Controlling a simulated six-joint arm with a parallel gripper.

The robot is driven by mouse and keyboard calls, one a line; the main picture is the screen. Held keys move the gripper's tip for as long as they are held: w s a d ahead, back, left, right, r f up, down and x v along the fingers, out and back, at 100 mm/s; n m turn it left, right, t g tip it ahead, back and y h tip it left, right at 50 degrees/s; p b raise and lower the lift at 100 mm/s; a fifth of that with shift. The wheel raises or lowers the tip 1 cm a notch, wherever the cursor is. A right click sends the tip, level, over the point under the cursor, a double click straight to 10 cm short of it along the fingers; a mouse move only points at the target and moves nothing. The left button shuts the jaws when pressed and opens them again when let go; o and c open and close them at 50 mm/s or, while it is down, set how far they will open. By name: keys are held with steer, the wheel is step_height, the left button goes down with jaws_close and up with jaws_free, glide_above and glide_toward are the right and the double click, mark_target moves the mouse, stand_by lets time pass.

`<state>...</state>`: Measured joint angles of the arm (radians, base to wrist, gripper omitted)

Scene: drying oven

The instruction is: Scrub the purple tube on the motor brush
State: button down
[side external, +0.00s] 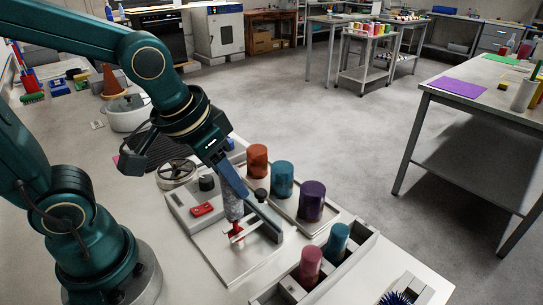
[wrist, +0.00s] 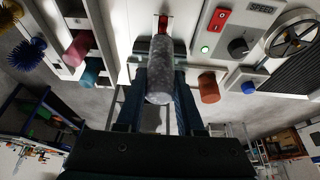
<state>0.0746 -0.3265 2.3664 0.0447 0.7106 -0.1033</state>
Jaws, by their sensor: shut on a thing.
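The purple tube (side external: 312,200) stands upright on a pale tray to the right of my gripper in the side view, beside a blue tube (side external: 282,179) and an orange tube (side external: 257,160). My gripper (side external: 249,212) is shut on a grey speckled cylinder (side external: 233,207); the wrist view shows it between the blue fingers (wrist: 161,70). A red part (side external: 236,232), possibly the motor brush, shows just beyond the cylinder's end; whether it goes inside is unclear. The motor unit has a red switch (side external: 203,209), a knob (side external: 207,183) and a lit green lamp (wrist: 204,49).
A rack in front holds a pink tube (side external: 310,267) and a teal tube (side external: 337,243). A dark blue bristle brush (side external: 395,299) is at the front edge. A handwheel (side external: 177,170) is left of the tubes. Open floor lies beyond the bench.

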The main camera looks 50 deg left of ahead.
steer(key=shift+r, duration=3.35)
